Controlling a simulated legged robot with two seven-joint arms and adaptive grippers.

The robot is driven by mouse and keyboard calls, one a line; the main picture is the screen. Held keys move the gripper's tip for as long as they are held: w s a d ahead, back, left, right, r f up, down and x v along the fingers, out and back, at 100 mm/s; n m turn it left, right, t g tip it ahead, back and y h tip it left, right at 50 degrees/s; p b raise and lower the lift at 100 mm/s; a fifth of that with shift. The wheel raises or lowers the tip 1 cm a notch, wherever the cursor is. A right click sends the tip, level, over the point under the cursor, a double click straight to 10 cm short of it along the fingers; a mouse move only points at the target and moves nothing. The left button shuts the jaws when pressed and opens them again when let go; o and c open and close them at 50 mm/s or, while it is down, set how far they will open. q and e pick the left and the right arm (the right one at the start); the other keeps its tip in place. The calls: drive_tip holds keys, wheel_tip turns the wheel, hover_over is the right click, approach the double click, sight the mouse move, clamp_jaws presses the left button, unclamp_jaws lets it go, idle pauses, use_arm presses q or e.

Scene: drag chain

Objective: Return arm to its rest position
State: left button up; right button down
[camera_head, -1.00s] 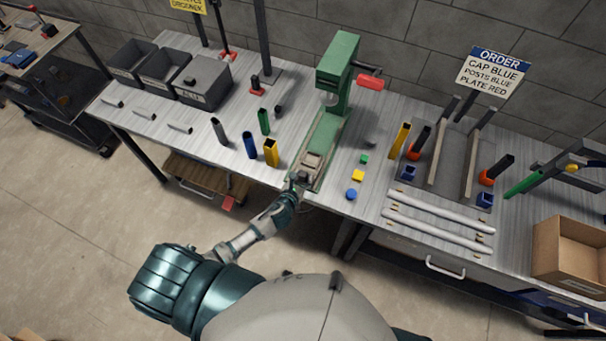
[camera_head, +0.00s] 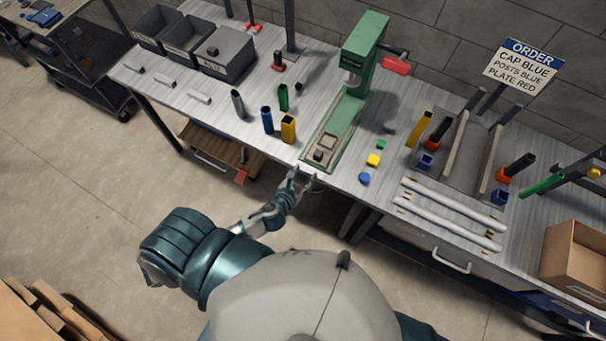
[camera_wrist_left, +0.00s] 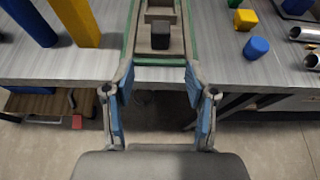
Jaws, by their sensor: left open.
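My left gripper (camera_head: 302,178) is open and empty, just off the table's front edge, in front of the green press (camera_head: 362,55). In the left wrist view its two blue-padded fingers (camera_wrist_left: 159,105) are spread apart with nothing between them. Beyond the fingertips, a small dark block (camera_wrist_left: 160,36) sits on the press's base; it also shows in the head view (camera_head: 319,155). The gripper looks clear of the block. My right gripper is not in view.
Blue (camera_head: 267,120), yellow (camera_head: 288,129) and green (camera_head: 283,97) posts stand left of the press. Small blue, yellow and green pieces lie to its right. White rails (camera_head: 450,205) lie along the front edge. Grey bins (camera_head: 226,50) stand at the back left. Floor before the table is open.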

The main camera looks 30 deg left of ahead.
use_arm(q)
drive_tip(key=shift+s+r, duration=0.15)
drive_tip(key=shift+s, duration=0.15)
idle(0.4)
drive_tip(key=s+a+f+n+g, duration=0.25)
drive_tip(key=f+n, duration=0.25)
drive_tip(key=f, duration=0.4)
drive_tip(key=s+a+f+n+g+y, duration=0.15)
drive_tip(key=s+f+n, duration=0.3)
drive_tip(key=f, duration=0.55)
drive_tip(key=s+a+f+n+g, duration=0.25)
drive_tip(key=f+n, duration=0.35)
drive_tip(key=f, duration=0.3)
drive_tip(key=s+f+n+g, duration=0.2)
drive_tip(key=s+f+n, duration=0.3)
drive_tip(key=s, duration=0.3)
drive_tip(key=s+d+f+n+g+b, duration=0.1)
drive_tip(key=s+f+n+g, duration=0.1)
drive_tip(key=s+f+n, duration=0.4)
drive_tip(key=s+d+f+n+g+h, duration=0.1)
drive_tip(key=s+f+n, duration=0.4)
drive_tip(key=s, duration=0.6)
drive_tip(key=shift+s+d+f+n+g+b, duration=0.25)
drive_tip(key=shift+s+n+g, duration=0.2)
drive_tip(key=shift+n, duration=0.8)
drive_tip(key=shift+w+a, duration=0.1)
drive_tip(key=shift+a, duration=0.05)
